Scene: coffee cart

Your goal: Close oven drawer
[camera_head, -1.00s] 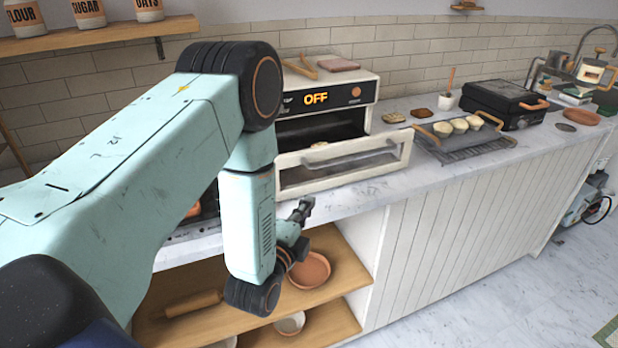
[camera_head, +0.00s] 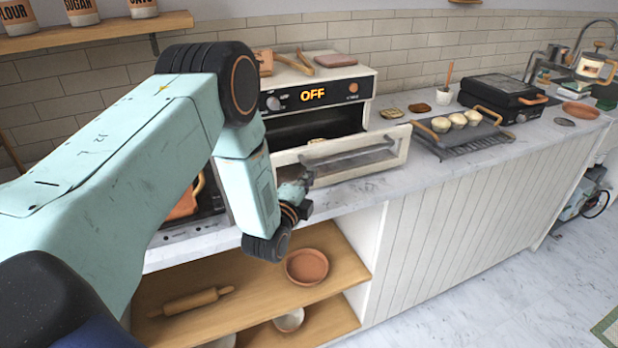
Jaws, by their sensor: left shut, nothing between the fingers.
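The toaster oven (camera_head: 378,84) is cream with a black front panel whose display reads OFF. It stands on the marble counter. Its drawer (camera_head: 403,147) is pulled out toward me, with a light frame, a glass front and a grey bar handle. Something small and tan shows inside the oven behind the drawer. My left gripper (camera_head: 305,180) is shut and empty, at the front left end of the drawer. I cannot tell whether it touches the drawer. My right gripper is not in view.
A tray with dough pieces (camera_head: 458,121) lies on a dark rack right of the oven. A black grill (camera_head: 500,93) stands farther right. A wooden board and tongs lie on the oven top. A shelf below holds a terracotta dish (camera_head: 307,266) and a rolling pin (camera_head: 198,301).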

